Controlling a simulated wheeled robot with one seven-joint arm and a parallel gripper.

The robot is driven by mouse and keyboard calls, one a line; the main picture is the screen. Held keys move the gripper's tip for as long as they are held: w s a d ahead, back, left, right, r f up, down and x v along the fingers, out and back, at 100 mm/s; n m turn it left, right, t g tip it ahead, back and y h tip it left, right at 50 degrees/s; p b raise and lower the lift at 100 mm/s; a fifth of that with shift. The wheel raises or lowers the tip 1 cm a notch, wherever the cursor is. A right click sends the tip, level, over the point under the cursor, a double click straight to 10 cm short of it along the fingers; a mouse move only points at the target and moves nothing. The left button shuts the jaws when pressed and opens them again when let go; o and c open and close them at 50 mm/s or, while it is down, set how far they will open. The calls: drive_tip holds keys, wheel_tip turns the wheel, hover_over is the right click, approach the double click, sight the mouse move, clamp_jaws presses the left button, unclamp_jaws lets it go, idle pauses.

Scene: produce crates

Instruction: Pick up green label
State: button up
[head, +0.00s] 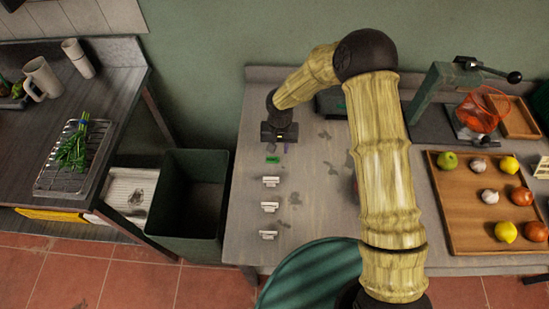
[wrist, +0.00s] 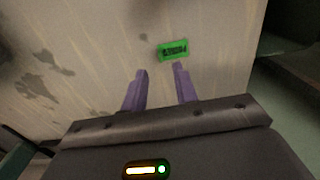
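The green label (head: 273,160) lies flat on the grey table near its left edge, behind a row of white label holders. It also shows in the wrist view (wrist: 173,50), with dark print on it, just beyond the right fingertip. My gripper (head: 272,148) is above the table just behind the label in the head view. In the wrist view its two purple fingers (wrist: 160,70) stand apart with nothing between them. The label is outside the fingers, and whether a finger touches the table cannot be told.
White label holders (head: 270,182) stand in a row in front of the label. A dark green bin (head: 190,205) is left of the table (head: 240,225). A wooden tray (head: 462,228) of produce and a green stand (head: 432,92) with an orange net are at right.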

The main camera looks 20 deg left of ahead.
sight(278, 156)
drive_tip(key=shift+s+f+p, duration=0.1)
drive_tip(key=shift+f+p, duration=0.4)
drive_tip(key=shift+f, duration=1.45)
clamp_jaws()
